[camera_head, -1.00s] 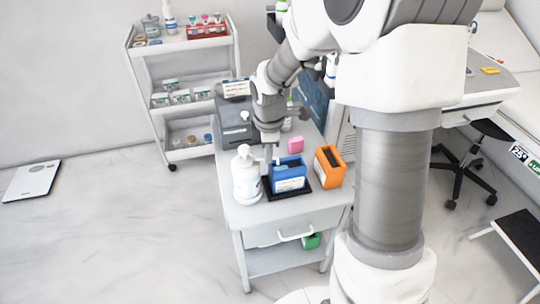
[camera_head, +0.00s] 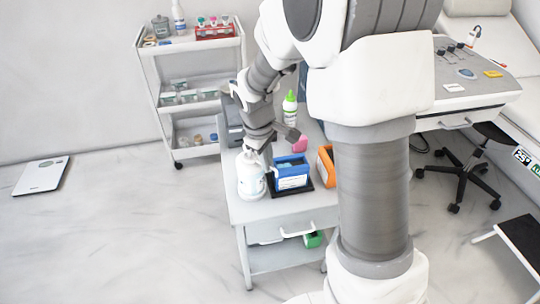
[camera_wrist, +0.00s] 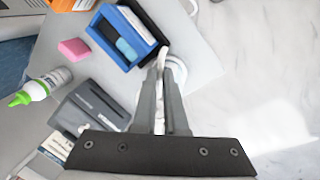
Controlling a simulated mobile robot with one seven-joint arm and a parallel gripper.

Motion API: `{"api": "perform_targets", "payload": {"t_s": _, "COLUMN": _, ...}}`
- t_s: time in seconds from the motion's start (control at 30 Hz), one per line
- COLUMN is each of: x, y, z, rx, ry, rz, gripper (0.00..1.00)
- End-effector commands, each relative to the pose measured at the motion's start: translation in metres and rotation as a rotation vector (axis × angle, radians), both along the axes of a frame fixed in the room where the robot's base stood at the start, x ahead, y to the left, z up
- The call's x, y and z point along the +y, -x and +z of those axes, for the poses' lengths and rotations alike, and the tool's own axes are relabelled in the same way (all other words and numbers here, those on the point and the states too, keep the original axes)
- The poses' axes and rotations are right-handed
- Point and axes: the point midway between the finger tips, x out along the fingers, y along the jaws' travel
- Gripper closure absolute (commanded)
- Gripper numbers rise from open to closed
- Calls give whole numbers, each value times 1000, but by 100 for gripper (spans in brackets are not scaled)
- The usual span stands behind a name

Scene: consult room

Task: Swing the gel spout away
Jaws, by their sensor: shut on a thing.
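The white gel pump bottle (camera_head: 250,180) stands upright on the grey trolley, left of the blue box (camera_head: 292,180). In the wrist view the bottle (camera_wrist: 181,76) is mostly hidden behind my fingers. Its white spout (camera_wrist: 161,54) shows at the fingertips and points towards the blue box (camera_wrist: 103,38). My gripper (camera_head: 266,160) is down at the bottle's top; in the wrist view its two fingers (camera_wrist: 163,62) are close together on the spout. The exact contact is partly hidden.
The blue box stands on a black tray (camera_head: 305,190). An orange box (camera_head: 325,166) and pink block (camera_head: 300,144) are to the right. A green-capped bottle (camera_head: 290,108) stands behind. A dark device (camera_wrist: 92,107) lies close by.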

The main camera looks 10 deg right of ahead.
Motion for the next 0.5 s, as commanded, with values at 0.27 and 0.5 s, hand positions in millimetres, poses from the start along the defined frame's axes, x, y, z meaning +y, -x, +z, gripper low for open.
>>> {"api": "perform_targets", "payload": {"t_s": 0.27, "x": 14, "y": 8, "z": 1, "rx": 2, "ry": 2, "rz": -261, "gripper": 100}}
{"api": "perform_targets", "payload": {"t_s": 0.5, "x": 26, "y": 12, "z": 1, "rx": 2, "ry": 3, "rz": -476, "gripper": 100}}
